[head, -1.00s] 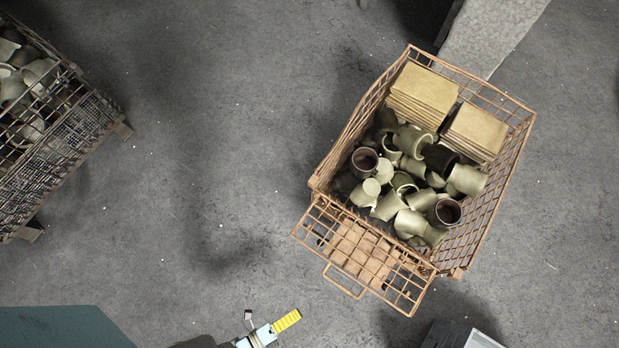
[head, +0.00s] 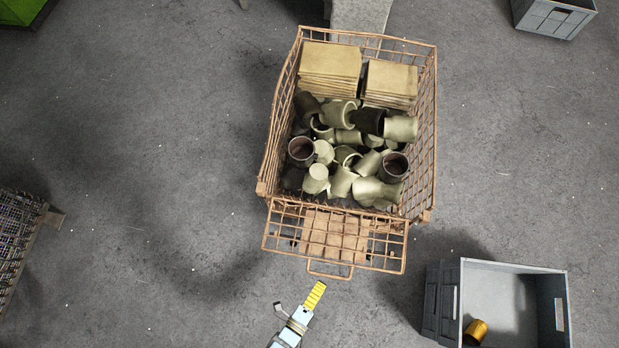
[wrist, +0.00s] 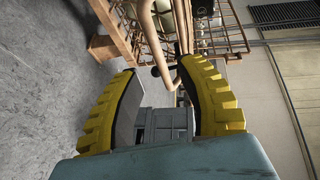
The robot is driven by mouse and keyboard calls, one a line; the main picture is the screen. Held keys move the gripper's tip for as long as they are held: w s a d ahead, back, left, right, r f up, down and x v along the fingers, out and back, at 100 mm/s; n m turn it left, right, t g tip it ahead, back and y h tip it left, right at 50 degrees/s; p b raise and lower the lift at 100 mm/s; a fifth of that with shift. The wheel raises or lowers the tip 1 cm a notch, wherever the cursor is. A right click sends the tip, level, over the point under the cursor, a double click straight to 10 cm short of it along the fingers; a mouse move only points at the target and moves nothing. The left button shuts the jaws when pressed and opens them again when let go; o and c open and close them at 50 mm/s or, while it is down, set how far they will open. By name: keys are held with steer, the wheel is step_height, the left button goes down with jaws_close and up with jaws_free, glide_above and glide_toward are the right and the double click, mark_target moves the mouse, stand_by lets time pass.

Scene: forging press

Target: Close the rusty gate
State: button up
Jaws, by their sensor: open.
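The rusty gate (head: 385,243) is the wire-mesh front flap of a rusty wire basket (head: 431,150). It hangs folded outward and down at the basket's near side, with a looped handle (head: 330,275) on its outer edge. My gripper (head: 317,288), with yellow finger pads, is just below the handle in the head view, apart from it. In the wrist view my gripper (wrist: 160,85) is open, its two yellow fingers spread with nothing seen held. The handle's tube (wrist: 149,22) shows ahead, near the right fingertip; whether they touch is unclear.
The basket holds several pale pipe fittings (head: 340,182) and stacked tan plates (head: 330,62). A grey bin (head: 510,266) with a brass-coloured part (head: 475,331) stands at lower right. Another mesh crate (head: 18,235) is at left. Floor left of the basket is clear.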

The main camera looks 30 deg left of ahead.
mark_target(328, 275)
steer(key=shift+w+d+f+b, duration=0.1)
steer(key=shift+w+f+b, duration=0.1)
steer(key=shift+w, duration=0.65)
steer(key=shift+w+a+f+b, duration=0.1)
steer(key=shift+w+b, duration=0.1)
steer(key=shift+w, duration=0.65)
steer(key=shift+w+d+f+b, duration=0.1)
steer(key=shift+w+b, duration=0.1)
steer(key=shift+w, duration=0.65)
jaws_close()
